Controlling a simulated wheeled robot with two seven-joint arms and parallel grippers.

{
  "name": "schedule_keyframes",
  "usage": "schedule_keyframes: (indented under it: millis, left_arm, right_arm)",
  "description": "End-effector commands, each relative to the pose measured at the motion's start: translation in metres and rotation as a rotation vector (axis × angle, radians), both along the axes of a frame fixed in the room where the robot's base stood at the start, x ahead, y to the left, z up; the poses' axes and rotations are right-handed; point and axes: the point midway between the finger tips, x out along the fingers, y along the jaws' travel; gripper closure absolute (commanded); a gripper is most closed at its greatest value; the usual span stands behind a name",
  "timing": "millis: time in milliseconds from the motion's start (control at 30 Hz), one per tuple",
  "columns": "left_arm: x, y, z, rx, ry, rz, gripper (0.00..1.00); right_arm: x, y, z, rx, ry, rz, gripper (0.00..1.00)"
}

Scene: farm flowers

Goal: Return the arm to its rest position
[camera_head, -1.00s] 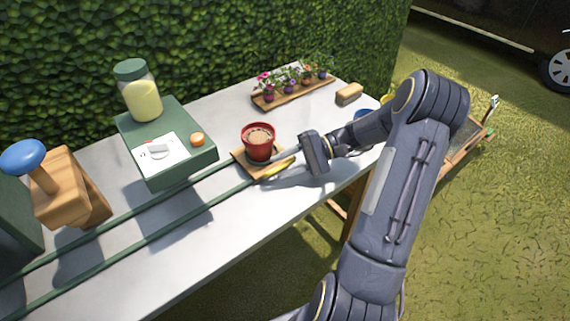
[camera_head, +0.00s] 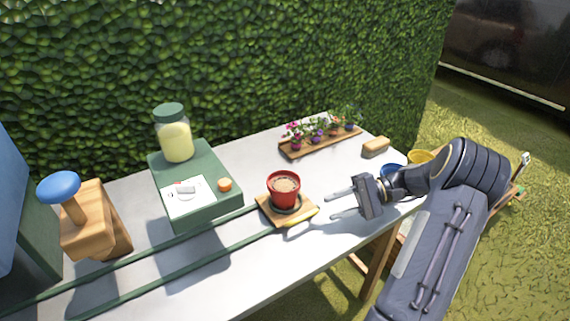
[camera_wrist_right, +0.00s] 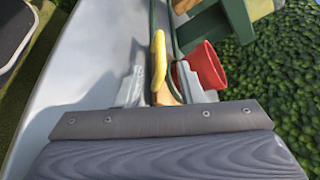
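My right gripper (camera_head: 342,202) is open and empty above the white table, to the right of the red pot. The red pot (camera_head: 284,192) with brown filling stands upright on a small wooden board (camera_head: 268,208). A yellow object (camera_head: 303,217) lies along the board's front right edge, on the gripper's side. In the right wrist view, the two fingers (camera_wrist_right: 155,87) are spread apart. The yellow object (camera_wrist_right: 158,60) shows beyond and between them, and the red pot (camera_wrist_right: 206,68) is beyond the right finger. My left gripper is not in view.
A green box (camera_head: 207,209) with a jar (camera_head: 175,135) stands left of the pot. Two green rails (camera_head: 200,262) run along the table (camera_head: 290,258). A flower tray (camera_head: 322,143), a sponge-like block (camera_head: 375,146) and blue and yellow pots (camera_head: 420,157) sit at the right. A hedge stands behind.

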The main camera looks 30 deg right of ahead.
Motion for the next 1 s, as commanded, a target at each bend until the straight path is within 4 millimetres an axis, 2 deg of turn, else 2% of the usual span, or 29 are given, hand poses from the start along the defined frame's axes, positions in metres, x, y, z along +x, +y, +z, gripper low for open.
schedule_keyframes:
  millis: [167,267,367,433,600,700,900,1000]
  left_arm:
    - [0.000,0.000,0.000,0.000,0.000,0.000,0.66]
    - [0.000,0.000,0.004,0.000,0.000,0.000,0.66]
    - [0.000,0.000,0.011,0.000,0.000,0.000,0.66]
    - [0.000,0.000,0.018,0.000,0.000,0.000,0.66]
    - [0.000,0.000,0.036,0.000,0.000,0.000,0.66]
    - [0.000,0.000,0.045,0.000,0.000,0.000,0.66]
    - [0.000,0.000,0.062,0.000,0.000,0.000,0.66]
    - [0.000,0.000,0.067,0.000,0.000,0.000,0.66]
  right_arm:
    - [0.000,0.001,0.001,-0.003,0.000,0.002,0.66]
    - [0.001,0.012,0.012,-0.037,0.005,0.024,0.66]
    - [-0.001,0.042,0.037,-0.132,0.016,0.081,0.66]
    - [-0.009,0.072,0.060,-0.241,0.020,0.134,0.66]
    - [-0.049,0.140,0.101,-0.553,-0.027,0.243,0.66]
    - [-0.078,0.169,0.116,-0.732,-0.102,0.278,0.66]
    - [-0.128,0.200,0.125,-1.022,-0.322,0.290,0.66]
    - [-0.142,0.208,0.123,-1.108,-0.424,0.276,0.66]
